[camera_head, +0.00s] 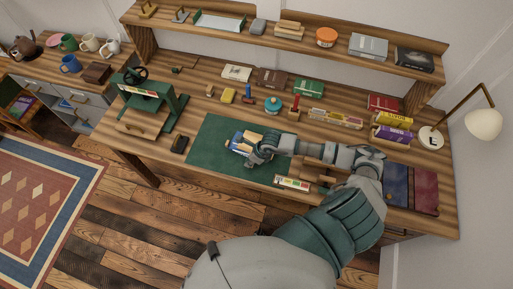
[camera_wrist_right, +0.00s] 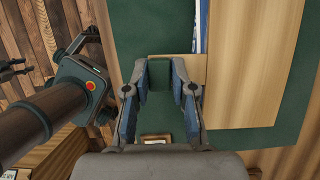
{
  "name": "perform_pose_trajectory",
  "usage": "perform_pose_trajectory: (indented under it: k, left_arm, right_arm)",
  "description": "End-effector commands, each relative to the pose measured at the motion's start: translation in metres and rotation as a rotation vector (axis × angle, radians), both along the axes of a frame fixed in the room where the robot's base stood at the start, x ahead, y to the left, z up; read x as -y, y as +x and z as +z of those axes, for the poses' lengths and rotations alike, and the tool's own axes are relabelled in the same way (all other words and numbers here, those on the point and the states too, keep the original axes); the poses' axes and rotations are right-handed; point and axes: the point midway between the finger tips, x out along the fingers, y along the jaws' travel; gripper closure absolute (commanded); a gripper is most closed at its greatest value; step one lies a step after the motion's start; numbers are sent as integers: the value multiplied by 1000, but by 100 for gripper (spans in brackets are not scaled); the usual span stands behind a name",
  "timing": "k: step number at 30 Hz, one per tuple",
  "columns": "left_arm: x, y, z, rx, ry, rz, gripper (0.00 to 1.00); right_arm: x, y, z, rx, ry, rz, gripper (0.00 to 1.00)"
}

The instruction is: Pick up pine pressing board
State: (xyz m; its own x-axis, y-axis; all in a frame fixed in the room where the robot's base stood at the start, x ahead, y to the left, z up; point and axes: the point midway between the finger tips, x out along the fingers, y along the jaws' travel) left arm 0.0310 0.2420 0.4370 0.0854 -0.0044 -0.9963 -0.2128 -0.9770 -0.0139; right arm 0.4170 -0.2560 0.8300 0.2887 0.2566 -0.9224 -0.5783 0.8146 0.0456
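A light tan board, which looks like the pine pressing board (camera_head: 254,137), lies on a blue book (camera_head: 238,143) on the green mat (camera_head: 210,135). In the right wrist view, a large pale wooden surface (camera_wrist_right: 235,70) fills the right side, with the book's blue and white edge (camera_wrist_right: 201,25) beside it. My right gripper (camera_head: 256,156) is low over the mat, at the near side of the book, and partly hides the stack. In the wrist view its fingers (camera_wrist_right: 159,75) are apart, with a short wooden edge just beyond the tips. I cannot tell whether they touch it.
A green press (camera_head: 150,95) stands at the left. Small tools, a teal-lidded jar (camera_head: 272,105) and books line the back, below a shelf (camera_head: 290,45). A dark phone-like item (camera_head: 180,144) lies left of the mat. A lamp (camera_head: 484,122) stands at the right.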

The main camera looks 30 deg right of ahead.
Motion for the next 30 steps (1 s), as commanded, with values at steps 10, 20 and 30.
perform_pose_trajectory:
  k: [10,20,30]
  left_arm:
    - [0,0,0,0,0,-1,59]
    - [-1,-1,-4,-1,1,-1,59]
    - [-2,-2,-14,-3,2,-1,59]
  right_arm:
    - [0,0,0,1,-1,0,100]
    - [1,1,20,4,-2,1,100]
    - [-34,-41,38,-1,2,5,100]
